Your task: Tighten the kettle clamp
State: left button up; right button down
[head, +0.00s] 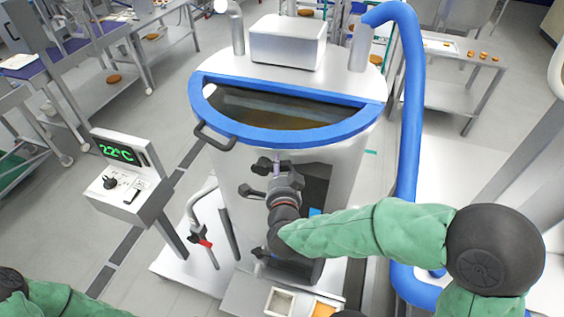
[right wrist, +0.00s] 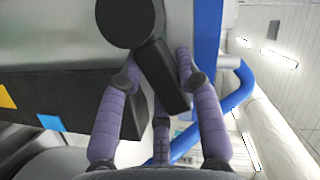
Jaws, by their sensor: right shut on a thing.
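The kettle (head: 345,160) is a large steel vessel with a blue rim, in the middle of the head view. The clamp (right wrist: 163,72) shows in the right wrist view as a black bar with a round black disc at its upper end, against the kettle's side. My right gripper (right wrist: 157,75) is shut on the black bar, with its purple-grey fingers on both sides of it. In the head view my right gripper (head: 268,178) is at the kettle's front, below the rim, and largely hides the clamp. My left gripper is out of the head view.
A control box (head: 128,190) reading 22°C stands left of the kettle. A thick blue pipe (head: 410,120) runs down its right side. A red-handled valve (head: 206,242) is at lower left. Tables with round brown items stand behind.

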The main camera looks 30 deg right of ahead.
jog(key=shift+w+a+r+n+g+p, duration=0.15)
jog(key=shift+r+n+g+p, duration=0.45)
jog(key=shift+p, duration=0.6)
jog(key=shift+f, duration=0.15)
jog(key=c, duration=0.8)
grip_release()
jog(key=shift+c, duration=0.2)
jog(key=v, duration=1.2)
jog(key=shift+f, duration=0.15)
